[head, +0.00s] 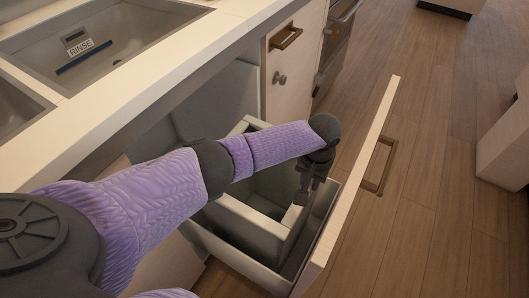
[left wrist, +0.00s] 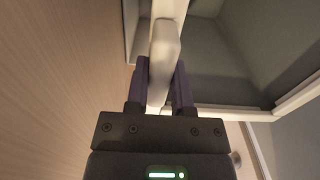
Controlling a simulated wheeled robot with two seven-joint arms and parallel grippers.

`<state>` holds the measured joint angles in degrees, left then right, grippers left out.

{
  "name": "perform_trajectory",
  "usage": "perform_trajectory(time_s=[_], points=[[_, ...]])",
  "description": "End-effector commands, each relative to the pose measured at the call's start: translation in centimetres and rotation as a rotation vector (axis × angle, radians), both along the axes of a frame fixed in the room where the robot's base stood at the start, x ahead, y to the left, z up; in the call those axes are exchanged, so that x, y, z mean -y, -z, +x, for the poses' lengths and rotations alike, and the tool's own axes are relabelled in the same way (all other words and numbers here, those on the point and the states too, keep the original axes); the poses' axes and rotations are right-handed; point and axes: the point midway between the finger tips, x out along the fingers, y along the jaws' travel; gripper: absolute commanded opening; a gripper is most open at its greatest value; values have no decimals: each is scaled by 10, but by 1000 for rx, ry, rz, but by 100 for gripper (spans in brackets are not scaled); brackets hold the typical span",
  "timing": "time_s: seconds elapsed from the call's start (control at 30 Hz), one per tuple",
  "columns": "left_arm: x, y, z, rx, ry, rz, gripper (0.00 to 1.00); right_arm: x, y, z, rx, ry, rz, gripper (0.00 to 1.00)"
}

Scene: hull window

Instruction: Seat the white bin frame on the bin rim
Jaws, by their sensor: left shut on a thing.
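The grey bin (head: 252,222) stands in the pulled-out drawer, with a pale edge around its opening. My left gripper (head: 303,198) points down at the bin's right side, close to its edge. In the left wrist view my left gripper (left wrist: 162,72) is shut on a pale, rounded bar of the white bin frame (left wrist: 164,48). The grey bin interior (left wrist: 235,55) shows beside it at upper right. In the head view my arm covers part of the bin, and I cannot tell whether the frame touches the rim all round. My right gripper is not in view.
The drawer front (head: 352,185) with its handle (head: 378,166) stands just right of my left gripper. The counter with a sink (head: 85,45) is at upper left. Cabinet fronts (head: 291,75) stand behind the drawer. The wooden floor (head: 445,150) is clear at right.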

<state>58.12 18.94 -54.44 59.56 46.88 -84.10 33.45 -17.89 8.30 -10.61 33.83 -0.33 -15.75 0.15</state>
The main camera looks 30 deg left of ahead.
Motion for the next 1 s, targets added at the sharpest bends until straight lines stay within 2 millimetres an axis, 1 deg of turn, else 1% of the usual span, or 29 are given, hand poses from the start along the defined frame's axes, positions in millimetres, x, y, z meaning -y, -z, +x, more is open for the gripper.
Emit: perform_trajectory(time_s=[0.37, 0.57, 0.93, 0.97, 1.0], points=[[0, 2, 0, 0, 0, 0, 0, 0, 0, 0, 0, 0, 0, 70], [0, 1, -1, -2, 0, 1, 0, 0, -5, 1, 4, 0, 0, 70], [0, 3, -1, -3, 0, 1, 0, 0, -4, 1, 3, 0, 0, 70], [0, 3, -1, -3, 0, 1, 35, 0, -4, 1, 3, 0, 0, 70], [0, 2, -1, -3, 0, 1, 44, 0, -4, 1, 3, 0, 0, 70]])
